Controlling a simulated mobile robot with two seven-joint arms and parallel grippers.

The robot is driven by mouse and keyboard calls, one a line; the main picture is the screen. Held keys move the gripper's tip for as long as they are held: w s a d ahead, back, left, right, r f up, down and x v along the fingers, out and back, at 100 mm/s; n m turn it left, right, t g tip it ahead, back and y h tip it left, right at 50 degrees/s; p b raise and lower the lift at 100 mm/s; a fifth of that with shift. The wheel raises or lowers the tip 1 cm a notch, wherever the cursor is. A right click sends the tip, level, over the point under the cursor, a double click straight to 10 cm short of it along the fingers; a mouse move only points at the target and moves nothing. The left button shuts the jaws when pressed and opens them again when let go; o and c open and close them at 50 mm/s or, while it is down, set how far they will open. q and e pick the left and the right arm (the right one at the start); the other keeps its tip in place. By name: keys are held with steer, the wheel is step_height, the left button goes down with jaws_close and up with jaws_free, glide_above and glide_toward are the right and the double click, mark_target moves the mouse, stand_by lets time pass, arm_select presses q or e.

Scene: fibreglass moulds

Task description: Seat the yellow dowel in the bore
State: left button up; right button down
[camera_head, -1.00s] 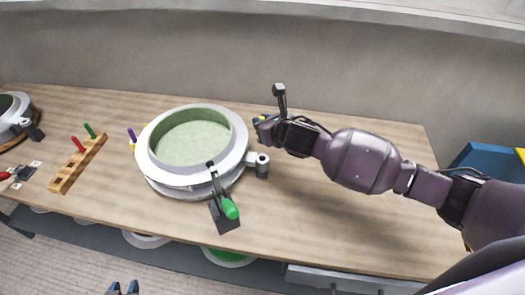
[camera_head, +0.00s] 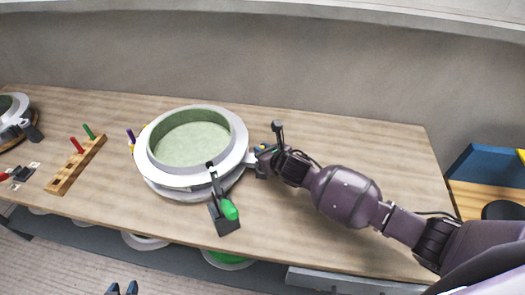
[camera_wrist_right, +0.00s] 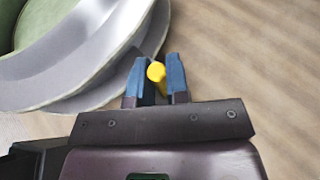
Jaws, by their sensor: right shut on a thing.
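The yellow dowel (camera_wrist_right: 156,72) is between the blue fingertips of my right gripper (camera_wrist_right: 156,84), seen nearly end-on in the right wrist view. In the head view my right gripper (camera_head: 262,148) is at the right side of the round grey mould (camera_head: 241,150) with the green inside. It covers most of the side lug that has the bore, so I cannot tell whether the dowel is above the bore or in it. My left gripper (camera_head: 122,288) shows only its fingertips at the bottom edge, apart and empty.
A wooden rack (camera_head: 75,166) with red and green pegs lies left, a purple peg (camera_head: 131,136) stands beside the mould, and another mould (camera_head: 12,105) is far left. The bench's right side is clear.

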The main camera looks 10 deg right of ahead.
steer(key=shift+f, duration=0.15)
steer(key=c, duration=1.1)
jaws_free()
